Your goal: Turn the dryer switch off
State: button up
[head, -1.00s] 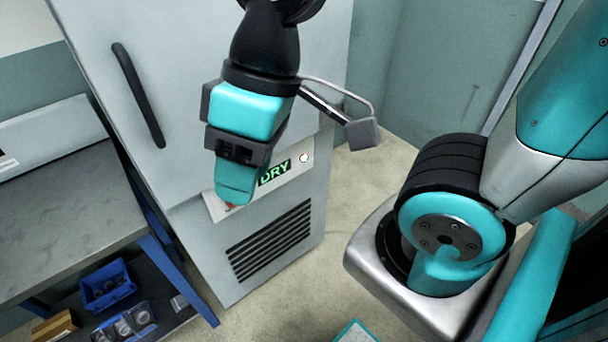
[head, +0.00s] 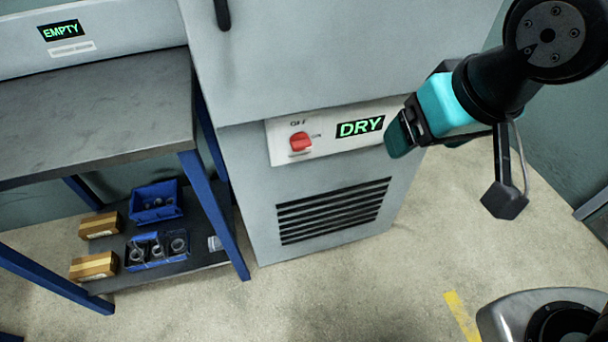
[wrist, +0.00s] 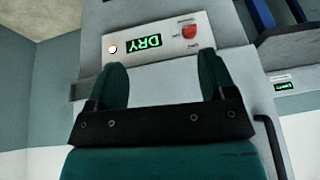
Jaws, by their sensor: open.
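The dryer is a tall grey cabinet (head: 255,200) with a white control panel (head: 320,144) low on its front. The red dryer switch (head: 300,142) sits at the panel's left, between small labels. The label above it reads OFF. A green-lit display (head: 360,128) beside it reads DRY. My gripper (head: 396,136) is in front of the panel's right end, apart from the switch and holding nothing. In the wrist view my gripper (wrist: 163,80) has its two fingers spread. The red switch (wrist: 189,31) shows beyond the finger on the right, with the picture turned over.
A grey workbench (head: 100,110) with blue legs stands left of the dryer. Its lower shelf holds blue bins (head: 156,202) and cardboard boxes (head: 98,225). A second display (head: 61,31) reads EMPTY. A vent (head: 333,212) lies below the panel.

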jog(key=w+a+f+m+t+h+b, duration=0.1)
jog(key=w+f+t+b, duration=0.25)
jog(key=f+b, duration=0.75)
jog(key=n+t+y+b, duration=0.1)
jog(key=t+y+b, duration=0.3)
jog(key=t+b, duration=1.15)
send_near(303, 148)
jog(key=w+r+g+p, duration=0.1)
jog(key=w+g+p, duration=0.1)
jog(key=w+a+r+g+p, duration=0.1)
jog(key=w+r+g+p, duration=0.3)
jog(key=w, duration=0.1)
jog(key=shift+w+a+r+p, duration=0.1)
jog(key=shift+a+r+p, duration=0.05)
jog(key=shift+p, duration=0.15)
jog(key=shift+w+a, duration=0.25)
jog(key=shift+w, duration=0.45)
